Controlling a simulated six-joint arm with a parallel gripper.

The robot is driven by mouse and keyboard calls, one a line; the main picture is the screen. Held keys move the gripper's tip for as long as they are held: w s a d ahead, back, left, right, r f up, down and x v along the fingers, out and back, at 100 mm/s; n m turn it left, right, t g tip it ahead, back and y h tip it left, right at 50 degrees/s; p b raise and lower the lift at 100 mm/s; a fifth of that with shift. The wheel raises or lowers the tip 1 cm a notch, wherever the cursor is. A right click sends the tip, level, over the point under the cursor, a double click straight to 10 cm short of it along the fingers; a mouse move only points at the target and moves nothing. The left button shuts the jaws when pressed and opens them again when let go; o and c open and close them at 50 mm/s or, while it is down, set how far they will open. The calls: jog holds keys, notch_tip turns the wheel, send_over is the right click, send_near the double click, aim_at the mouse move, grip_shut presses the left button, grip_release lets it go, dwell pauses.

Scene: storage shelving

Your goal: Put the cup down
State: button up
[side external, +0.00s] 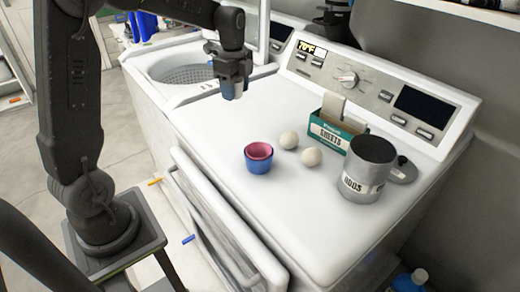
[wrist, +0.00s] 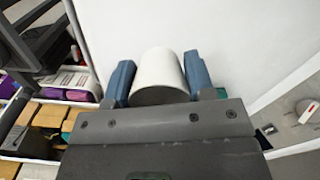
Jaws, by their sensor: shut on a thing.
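My gripper (side external: 232,88) is above the back left part of the white dryer top (side external: 222,128), near the open washer. In the wrist view its two blue fingers (wrist: 160,80) are closed on the sides of a plain white, rounded cup (wrist: 158,68). In the side view the held cup (side external: 239,88) shows only as a small pale patch between the fingers. A pink cup (side external: 260,150) sits nested in a blue cup (side external: 257,166) on the dryer top, apart from the gripper. The inside of the held cup is hidden.
Two pale balls (side external: 289,140) lie right of the nested cups. The control panel (side external: 375,88) rises at the back. The dryer's front area is clear.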

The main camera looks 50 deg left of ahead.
jog(key=w+d+f+n, duration=0.1)
jog(key=d+n, duration=0.2)
jog(key=w+d+f+n, duration=0.1)
jog(key=d+n, duration=0.2)
jog(key=w+d+f+n, duration=0.1)
jog(key=d+n, duration=0.2)
jog(key=shift+w+d+f+n, duration=0.15)
jog(key=shift+w+f+n, duration=0.1)
jog(key=shift+n, duration=0.05)
jog(key=shift+w+d+f+n, duration=0.1)
jog(key=shift+d+n, duration=0.3)
jog(key=shift+n, duration=0.2)
jog(key=s+a+r+n, duration=0.2)
jog(key=s+a+r, duration=0.1)
jog(key=a, duration=0.3)
jog(key=s+a+r+n, duration=0.1)
jog(key=s+a+r, duration=0.1)
jog(key=a, duration=0.5)
send_over(264, 130)
notch_tip(264, 130, down, 7)
jog(key=shift+r, duration=0.1)
jog(key=shift+f, duration=1.95)
jog(key=shift+f, duration=0.1)
jog(key=o, duration=1)
jog(key=shift+c, duration=0.2)
